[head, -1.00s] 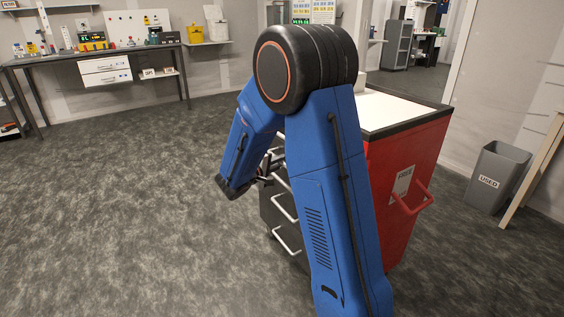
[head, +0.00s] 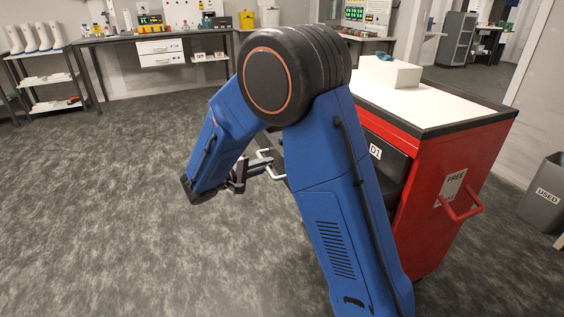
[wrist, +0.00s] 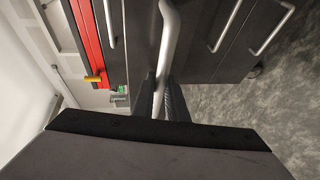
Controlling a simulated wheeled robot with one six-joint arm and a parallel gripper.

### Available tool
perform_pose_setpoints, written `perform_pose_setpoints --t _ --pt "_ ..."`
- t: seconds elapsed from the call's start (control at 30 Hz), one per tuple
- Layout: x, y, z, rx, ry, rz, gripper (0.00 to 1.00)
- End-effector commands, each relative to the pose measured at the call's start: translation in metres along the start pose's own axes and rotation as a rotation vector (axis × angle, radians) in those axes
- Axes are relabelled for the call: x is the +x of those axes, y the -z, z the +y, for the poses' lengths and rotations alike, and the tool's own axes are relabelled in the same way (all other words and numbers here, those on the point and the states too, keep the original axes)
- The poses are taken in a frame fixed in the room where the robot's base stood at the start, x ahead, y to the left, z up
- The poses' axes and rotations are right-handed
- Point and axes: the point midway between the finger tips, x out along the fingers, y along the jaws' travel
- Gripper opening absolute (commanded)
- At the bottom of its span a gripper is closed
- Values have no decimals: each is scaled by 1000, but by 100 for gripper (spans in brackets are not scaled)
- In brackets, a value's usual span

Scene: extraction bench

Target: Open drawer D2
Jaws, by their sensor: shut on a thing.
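The red cart (head: 440,190) has a white top and dark drawer fronts. The top drawer, labelled D1 (head: 375,151), is shut. My gripper (head: 258,170) is shut on the pale bar handle of the drawer below it, drawer D2 (wrist: 145,35). The D2 handle (wrist: 167,40) runs between my fingers in the wrist view. D2 stands out from the cart, with a dark gap under D1. My blue arm hides most of D2 and its label in the head view.
Lower drawer handles (wrist: 228,25) show beside D2 in the wrist view. A white box (head: 390,72) sits on the cart top. A grey USED bin (head: 543,195) stands at right. The carpet (head: 110,210) to the left is clear.

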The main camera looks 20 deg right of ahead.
Motion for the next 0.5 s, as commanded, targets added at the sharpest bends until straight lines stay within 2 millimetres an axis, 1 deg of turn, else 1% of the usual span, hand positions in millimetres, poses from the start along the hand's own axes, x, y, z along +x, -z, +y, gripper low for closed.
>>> perform_pose_setpoints --t 0.03,0.2,0.33,0.5 --pt "-8 3 -3 -2 2 1 0" --pt "-24 10 -6 -2 1 0 0" --pt "-30 12 -8 -1 2 -1 0" --pt "-32 13 -8 -1 2 -1 0"
